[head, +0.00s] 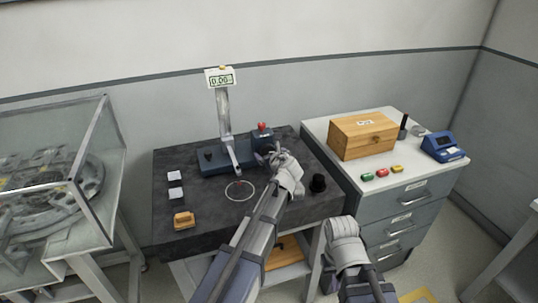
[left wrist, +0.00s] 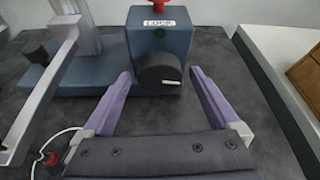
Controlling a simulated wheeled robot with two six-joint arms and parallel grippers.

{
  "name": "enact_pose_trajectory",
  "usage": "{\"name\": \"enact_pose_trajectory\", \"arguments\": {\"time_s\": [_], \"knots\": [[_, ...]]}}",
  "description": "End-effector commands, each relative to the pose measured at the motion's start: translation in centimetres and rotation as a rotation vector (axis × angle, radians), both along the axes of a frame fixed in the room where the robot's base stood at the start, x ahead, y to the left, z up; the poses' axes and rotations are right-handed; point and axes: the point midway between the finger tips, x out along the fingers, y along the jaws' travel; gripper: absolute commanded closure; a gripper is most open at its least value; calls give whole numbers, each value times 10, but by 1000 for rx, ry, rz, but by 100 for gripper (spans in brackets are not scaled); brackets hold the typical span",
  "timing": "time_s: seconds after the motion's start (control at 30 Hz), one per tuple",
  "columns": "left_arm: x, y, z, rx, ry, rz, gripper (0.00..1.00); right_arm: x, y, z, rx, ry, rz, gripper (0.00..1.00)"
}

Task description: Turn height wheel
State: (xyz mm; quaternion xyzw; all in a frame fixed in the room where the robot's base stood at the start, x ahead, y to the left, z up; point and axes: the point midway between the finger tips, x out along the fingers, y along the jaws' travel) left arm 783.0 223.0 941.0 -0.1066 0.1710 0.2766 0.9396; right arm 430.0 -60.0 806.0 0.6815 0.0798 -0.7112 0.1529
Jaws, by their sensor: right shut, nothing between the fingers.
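The height gauge stands on a dark stone plate (head: 165,218), with a blue base (head: 213,160), a pale column and a display (head: 220,78). The black height wheel (left wrist: 160,73) has a white mark and sits on the front of a blue block (left wrist: 160,40) with a red knob on top. My left gripper (head: 272,155) is at the block; in the left wrist view its purple fingers (left wrist: 160,85) are open on either side of the wheel, with gaps visible. My right gripper (head: 343,240) is shut and empty, in front of the plate; its fingertips are hard to see.
A drawer cabinet (head: 405,205) on the right carries a wooden box (head: 362,136), coloured pieces and a blue device (head: 443,146). A glass case (head: 60,170) stands left.

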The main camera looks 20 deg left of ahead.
Motion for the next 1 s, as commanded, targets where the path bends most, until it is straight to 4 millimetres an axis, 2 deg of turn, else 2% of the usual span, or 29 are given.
{"name": "enact_pose_trajectory", "arguments": {"time_s": [0.07,0.73,1.0], "knots": [[0,0,0,0,0,0,14,0,0,0,0,0,0,100],[0,0,0,-1,0,0,89,0,0,0,0,0,0,100],[-1,0,-1,-27,-18,2,90,0,0,-1,0,0,0,100]]}}
